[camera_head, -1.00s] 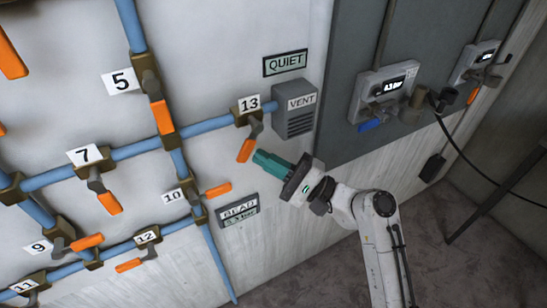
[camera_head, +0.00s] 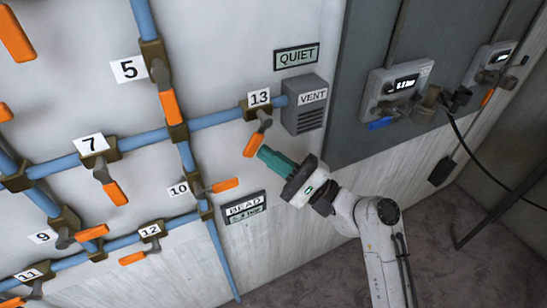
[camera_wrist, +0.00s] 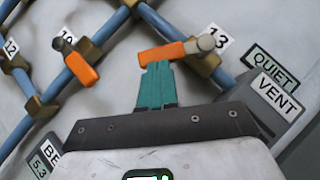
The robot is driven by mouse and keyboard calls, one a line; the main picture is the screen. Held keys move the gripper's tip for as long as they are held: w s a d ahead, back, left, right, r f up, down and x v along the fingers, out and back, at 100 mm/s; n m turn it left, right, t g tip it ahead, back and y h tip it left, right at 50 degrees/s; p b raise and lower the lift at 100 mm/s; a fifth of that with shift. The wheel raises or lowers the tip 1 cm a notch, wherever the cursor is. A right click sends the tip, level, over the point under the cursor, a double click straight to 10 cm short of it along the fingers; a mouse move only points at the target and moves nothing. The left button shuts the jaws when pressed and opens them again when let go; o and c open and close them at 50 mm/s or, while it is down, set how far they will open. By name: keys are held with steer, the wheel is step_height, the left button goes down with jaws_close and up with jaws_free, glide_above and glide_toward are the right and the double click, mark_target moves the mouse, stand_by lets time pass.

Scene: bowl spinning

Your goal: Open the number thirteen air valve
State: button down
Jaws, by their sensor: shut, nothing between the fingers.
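The number thirteen valve (camera_head: 257,110) is a brass body on a blue pipe beside the vent box, under a label reading 13. Its orange handle (camera_head: 253,144) hangs down and slightly left in the head view. My gripper (camera_head: 263,152) has teal fingers that are closed with nothing between them. Its tips are right beside the lower part of the orange handle. In the wrist view the fingertips (camera_wrist: 157,66) meet or overlap the lower edge of the orange handle (camera_wrist: 162,54). I cannot tell whether they touch it.
The grey vent box (camera_head: 303,106) is just right of the valve. Other valves and blue pipes fill the wall's left side. Grey meters (camera_head: 397,90) are at right.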

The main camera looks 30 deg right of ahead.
steer(key=shift+a+f+m+t+h+b, duration=0.2)
steer(key=shift+a+m+t+b, duration=0.3)
steer(key=shift+m+t+b, duration=0.35)
steer(key=shift+a+f+m+t+h+b, duration=0.1)
steer(key=shift+a+m+t+h+b, duration=0.3)
steer(key=shift+m+b, duration=0.65)
steer(key=m+t+h+b, duration=0.1)
steer(key=a+m+t+h+b, duration=0.1)
steer(key=m, duration=0.1)
steer(key=m+t+b, duration=0.1)
steer(key=shift+a+r+m+h, duration=0.35)
steer(key=shift+m+h, duration=0.05)
steer(key=shift+a+r+m+t+h+b, duration=0.35)
steer(key=shift+r+m+t+h+b, duration=0.1)
steer(key=shift+m+h, duration=0.35)
steer(key=shift+a+r+m+t+h+b, duration=0.3)
steer(key=shift+r+m+h+b, duration=0.25)
steer(key=shift+m, duration=0.3)
steer(key=shift+a+r+m+t+h+b, duration=0.35)
steer(key=shift+r+m+t+h+b, duration=0.05)
steer(key=shift+m+h, duration=0.4)
steer(key=shift+a+r, duration=0.1)
steer(key=b, duration=1.1)
glide_toward(244, 156)
steer(key=shift+s+a+f, duration=0.95)
steer(key=shift+f, duration=0.15)
